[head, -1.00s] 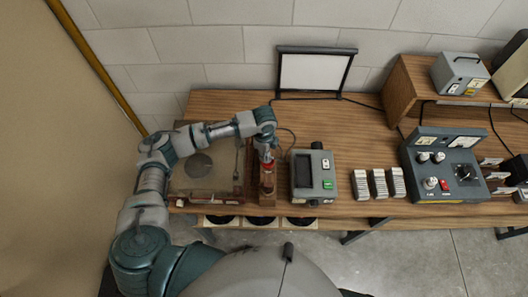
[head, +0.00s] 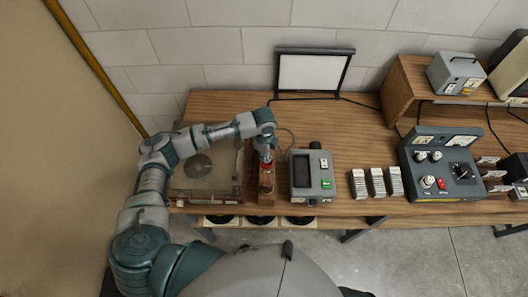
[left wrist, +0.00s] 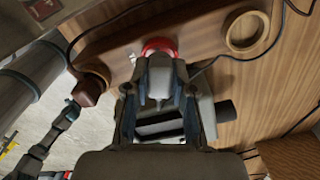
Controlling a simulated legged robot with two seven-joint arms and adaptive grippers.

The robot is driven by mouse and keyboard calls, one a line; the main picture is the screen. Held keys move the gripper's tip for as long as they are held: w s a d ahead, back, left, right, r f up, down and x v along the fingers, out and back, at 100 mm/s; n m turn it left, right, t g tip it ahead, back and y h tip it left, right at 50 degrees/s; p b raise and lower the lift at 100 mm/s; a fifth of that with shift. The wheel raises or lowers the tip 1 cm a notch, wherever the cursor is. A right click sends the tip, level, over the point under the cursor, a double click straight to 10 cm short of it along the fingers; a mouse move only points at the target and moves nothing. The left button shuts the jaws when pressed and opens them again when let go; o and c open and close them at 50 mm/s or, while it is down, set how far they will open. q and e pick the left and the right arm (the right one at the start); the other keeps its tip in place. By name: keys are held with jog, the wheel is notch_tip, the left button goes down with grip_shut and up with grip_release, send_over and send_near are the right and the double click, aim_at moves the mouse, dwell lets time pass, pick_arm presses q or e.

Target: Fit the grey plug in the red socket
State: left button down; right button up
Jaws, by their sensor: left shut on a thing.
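My left gripper (head: 266,154) points down over a wooden rack on the bench. In the left wrist view, the left gripper (left wrist: 160,85) is shut on the grey plug (left wrist: 160,76), which sits between its fingers. The red socket (left wrist: 158,46) shows as a red rim just beyond the plug's far end. The plug overlaps the socket in this view; I cannot tell whether it is inside or only in front of it. In the head view the gripper mostly hides the plug. My right gripper is not in view.
The wooden rack (head: 267,196) also has an empty round recess (left wrist: 247,31). A grey meter box (head: 313,177) stands close to its right, a clear-lidded turntable (head: 200,183) to its left. Farther right are several ribbed blocks (head: 377,183) and a control panel (head: 444,165).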

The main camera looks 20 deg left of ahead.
pick_arm(q)
jog(key=shift+f+b, duration=0.3)
jog(key=shift+f, duration=0.75)
dwell(0.4)
jog(key=c, duration=1.2)
grip_release()
jog(key=shift+c, duration=0.2)
notch_tip(320, 180, up, 3)
jog(key=shift+f+p, duration=0.1)
jog(key=shift+p, duration=1.05)
jog(key=shift+r, duration=4.05)
